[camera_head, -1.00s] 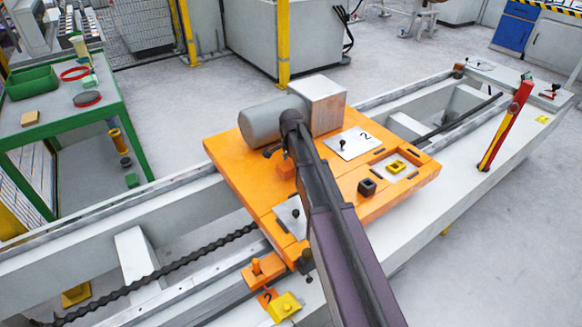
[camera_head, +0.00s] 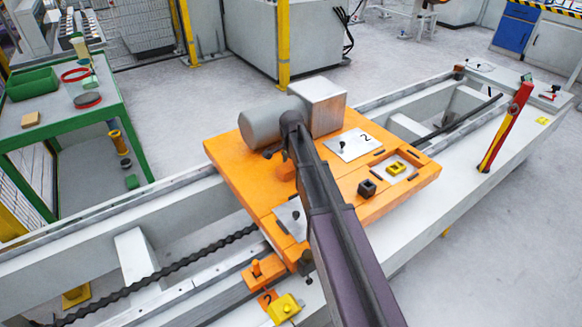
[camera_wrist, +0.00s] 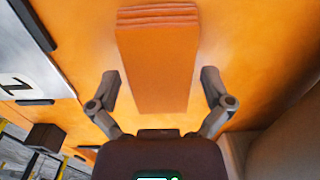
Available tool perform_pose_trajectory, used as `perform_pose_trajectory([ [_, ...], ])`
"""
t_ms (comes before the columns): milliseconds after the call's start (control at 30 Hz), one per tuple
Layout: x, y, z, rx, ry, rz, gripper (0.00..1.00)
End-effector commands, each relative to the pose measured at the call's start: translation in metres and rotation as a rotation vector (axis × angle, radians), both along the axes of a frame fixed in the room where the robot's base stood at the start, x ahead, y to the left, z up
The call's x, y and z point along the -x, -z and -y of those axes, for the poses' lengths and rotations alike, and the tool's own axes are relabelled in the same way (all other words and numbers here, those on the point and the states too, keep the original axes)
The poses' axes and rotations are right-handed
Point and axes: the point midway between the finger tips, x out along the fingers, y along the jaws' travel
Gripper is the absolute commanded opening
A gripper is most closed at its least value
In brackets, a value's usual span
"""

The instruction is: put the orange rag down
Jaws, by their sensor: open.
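The orange rag (camera_wrist: 157,65) is a folded, block-like stack in the upper middle of the wrist view. It rests on the orange carriage plate (camera_wrist: 240,50), and layered folds show at its far end. My gripper (camera_wrist: 160,88) is open, with one finger on each side of the rag and a gap visible on both sides. In the head view a small orange piece, likely the rag (camera_head: 286,171), shows beside my arm on the plate (camera_head: 232,157). My gripper is mostly hidden there behind the arm.
A grey cylinder (camera_head: 260,124) and a pale box (camera_head: 318,104) stand at the plate's back edge. A dark square block (camera_head: 367,188) and a yellow piece (camera_head: 396,168) sit to the right. A green table (camera_head: 60,127) stands at left.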

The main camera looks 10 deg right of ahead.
Motion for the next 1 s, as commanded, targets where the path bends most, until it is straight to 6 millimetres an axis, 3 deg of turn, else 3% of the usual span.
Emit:
perform_pose_trajectory([
  [1000,0.0,-0.081,-0.001,0.0,-0.001,0.0,1.0],
])
